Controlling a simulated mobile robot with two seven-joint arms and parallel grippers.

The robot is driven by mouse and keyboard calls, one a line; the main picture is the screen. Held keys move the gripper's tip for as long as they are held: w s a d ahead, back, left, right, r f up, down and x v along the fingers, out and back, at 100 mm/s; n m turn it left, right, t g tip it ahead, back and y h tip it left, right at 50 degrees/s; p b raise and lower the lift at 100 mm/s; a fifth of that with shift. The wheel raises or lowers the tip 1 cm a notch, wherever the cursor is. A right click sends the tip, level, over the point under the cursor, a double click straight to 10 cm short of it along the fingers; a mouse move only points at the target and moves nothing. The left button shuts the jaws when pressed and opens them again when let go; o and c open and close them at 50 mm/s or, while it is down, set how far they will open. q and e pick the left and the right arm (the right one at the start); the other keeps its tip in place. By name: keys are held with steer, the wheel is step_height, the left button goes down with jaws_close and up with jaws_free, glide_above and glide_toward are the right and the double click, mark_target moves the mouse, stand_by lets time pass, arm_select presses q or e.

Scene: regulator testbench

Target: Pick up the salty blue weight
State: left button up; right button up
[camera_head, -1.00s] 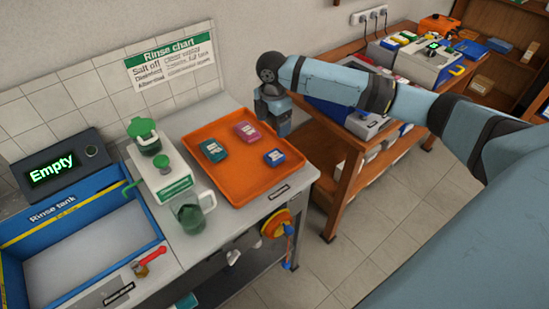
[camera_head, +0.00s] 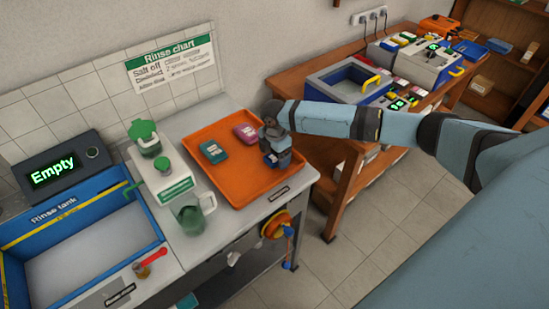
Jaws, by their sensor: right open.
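My right gripper (camera_head: 279,158) is open and low over the right part of the orange tray (camera_head: 238,193). It is at the spot of the blue weight, which is hidden or nearly hidden behind it, and I cannot tell whether the fingers are around the weight. A teal weight (camera_head: 213,152) and a magenta weight (camera_head: 246,134) lie apart on the tray, left of the gripper. My left gripper is not in view.
Left of the tray stand a green-and-white dispenser (camera_head: 176,187) and a clear jug (camera_head: 191,213). The blue rinse tank (camera_head: 82,253) is at far left, under a display reading "Empty" (camera_head: 53,172). A wooden bench (camera_head: 300,85) with devices stands at back right.

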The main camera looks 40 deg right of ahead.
steer(key=shift+f, duration=0.1)
steer(key=c, duration=1.3)
steer(key=shift+c, duration=0.2)
